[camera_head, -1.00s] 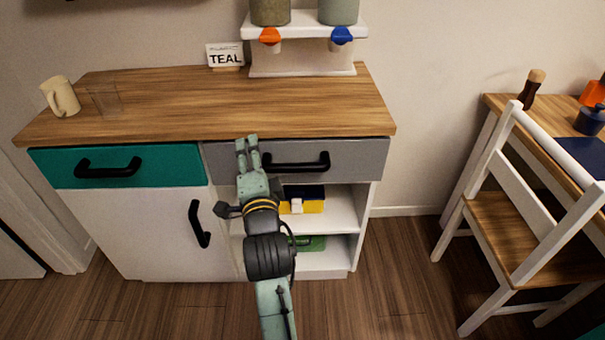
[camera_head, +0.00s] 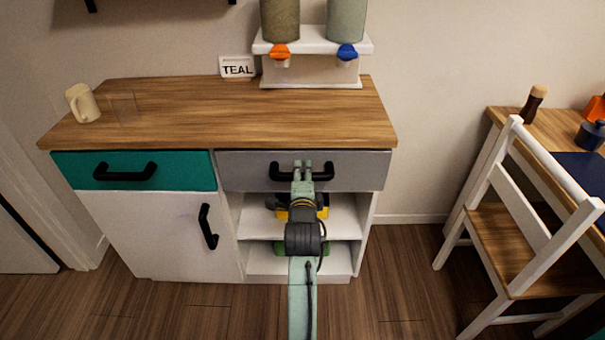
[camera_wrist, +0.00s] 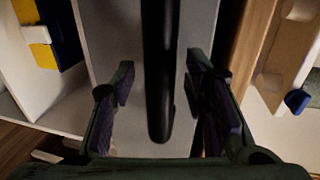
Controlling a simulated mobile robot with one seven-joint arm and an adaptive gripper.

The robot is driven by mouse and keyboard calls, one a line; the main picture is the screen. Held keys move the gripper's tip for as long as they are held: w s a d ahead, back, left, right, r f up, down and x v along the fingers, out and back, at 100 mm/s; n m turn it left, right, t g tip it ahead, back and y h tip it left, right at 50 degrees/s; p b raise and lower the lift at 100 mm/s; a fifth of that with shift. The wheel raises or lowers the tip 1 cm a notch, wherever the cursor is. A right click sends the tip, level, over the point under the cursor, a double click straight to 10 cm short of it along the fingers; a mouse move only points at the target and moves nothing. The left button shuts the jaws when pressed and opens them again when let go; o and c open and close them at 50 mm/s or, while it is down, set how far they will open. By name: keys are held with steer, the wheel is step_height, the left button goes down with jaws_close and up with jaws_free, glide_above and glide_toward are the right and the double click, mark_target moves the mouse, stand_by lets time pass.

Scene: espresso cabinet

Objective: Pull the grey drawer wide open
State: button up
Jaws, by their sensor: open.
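The grey drawer (camera_head: 352,172) is at the upper right of the cabinet and looks shut, its front flush with the cabinet. Its black bar handle (camera_head: 323,177) runs sideways across the front. My gripper (camera_head: 302,165) is in front of the middle of the handle and hides part of it. In the wrist view the handle (camera_wrist: 158,70) runs upright between the two spread fingers of my gripper (camera_wrist: 165,90), with space on both sides. The grey drawer front (camera_wrist: 120,50) shows behind it. The fingers are open and do not visibly touch the handle.
A teal drawer (camera_head: 190,170) and a white door (camera_head: 165,230) are on the left. Open shelves (camera_head: 345,215) below the grey drawer hold a yellow and dark box (camera_head: 282,214). A white chair (camera_head: 480,200) stands right; floor between (camera_head: 395,270) is clear.

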steer(key=shift+w, duration=0.3)
steer(key=shift+c, duration=0.5)
steer(key=shift+f, duration=0.1)
jaws_close()
